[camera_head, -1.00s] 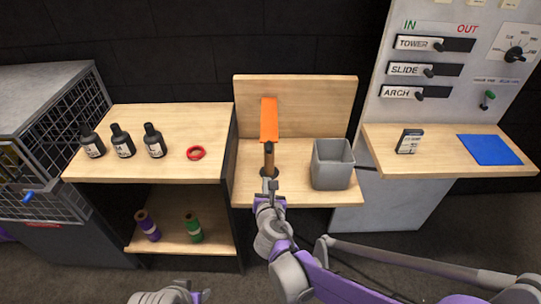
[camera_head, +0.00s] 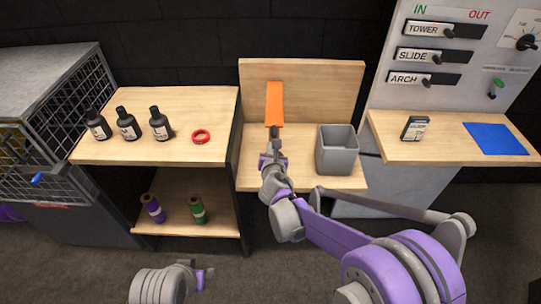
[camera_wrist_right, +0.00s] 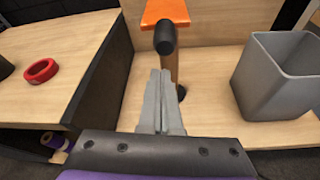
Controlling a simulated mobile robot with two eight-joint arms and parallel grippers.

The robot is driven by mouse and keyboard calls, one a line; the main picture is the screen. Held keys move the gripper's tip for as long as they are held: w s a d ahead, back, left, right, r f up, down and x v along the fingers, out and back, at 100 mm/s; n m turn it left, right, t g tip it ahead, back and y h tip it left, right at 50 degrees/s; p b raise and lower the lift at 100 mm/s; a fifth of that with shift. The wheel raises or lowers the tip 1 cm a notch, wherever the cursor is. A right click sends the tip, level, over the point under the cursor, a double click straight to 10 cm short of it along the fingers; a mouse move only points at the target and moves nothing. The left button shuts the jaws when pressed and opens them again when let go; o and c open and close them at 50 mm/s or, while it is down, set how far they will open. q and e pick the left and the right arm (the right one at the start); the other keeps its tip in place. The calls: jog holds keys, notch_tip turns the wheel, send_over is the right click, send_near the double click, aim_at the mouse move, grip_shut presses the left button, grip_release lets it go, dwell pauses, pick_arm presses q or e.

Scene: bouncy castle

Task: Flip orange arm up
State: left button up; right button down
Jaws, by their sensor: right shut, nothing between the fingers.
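The orange arm (camera_head: 274,103) is a flat orange bar at the wooden stand (camera_head: 300,80), in front of its back panel. In the right wrist view the orange arm (camera_wrist_right: 166,11) is at the top, with a dark rounded end facing me and a brown post below it. My right gripper (camera_head: 275,138) is shut and empty. Its fingers (camera_wrist_right: 160,85) point at the post just below the dark end; I cannot tell whether they touch. In the head view the gripper hides most of the post. My left gripper (camera_head: 203,274) is low at the bottom, its fingers unclear.
A grey bin (camera_head: 338,152) stands right of the post. On the left shelf (camera_head: 100,152) are several black bottles (camera_head: 128,125) and a red ring (camera_head: 201,136). Purple and green spools (camera_head: 197,210) stand below. A switch panel (camera_head: 440,45) rises at right above a ledge with a blue sheet (camera_head: 495,138).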

jog(key=shift+d+r, duration=0.2)
jog(key=shift+r, duration=0.8)
jog(key=shift+s+r, duration=0.1)
